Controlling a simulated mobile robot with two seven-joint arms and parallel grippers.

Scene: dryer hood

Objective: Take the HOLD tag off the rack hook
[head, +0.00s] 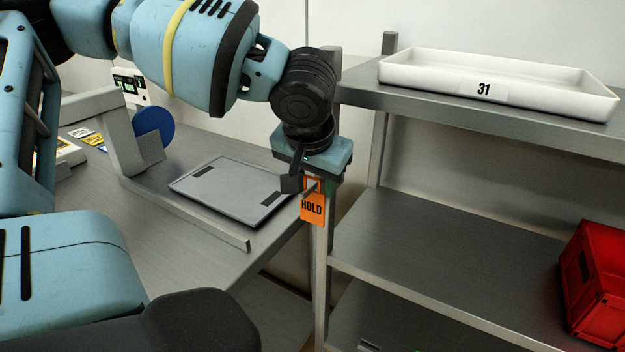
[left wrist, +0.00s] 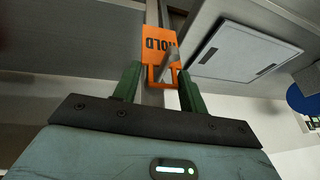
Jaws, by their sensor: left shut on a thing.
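The orange HOLD tag (head: 312,209) hangs at the rack's front left post (head: 320,262), with its lettering facing me. A grey hook (left wrist: 171,66) passes through the open frame at the tag's top, so the tag is still around the hook. My left gripper (head: 307,184) is shut on the upper part of the tag. In the left wrist view its green fingers (left wrist: 158,82) stand on either side of the tag's frame (left wrist: 150,75). The exact contact is partly hidden in the head view. My right gripper is not in view.
A white tray marked 31 (head: 483,90) sits on the rack's top shelf. A red crate (head: 602,285) stands on the shelf below, at right. A grey flat panel (head: 230,190) lies on the bench left of the post, near a blue disc (head: 154,125).

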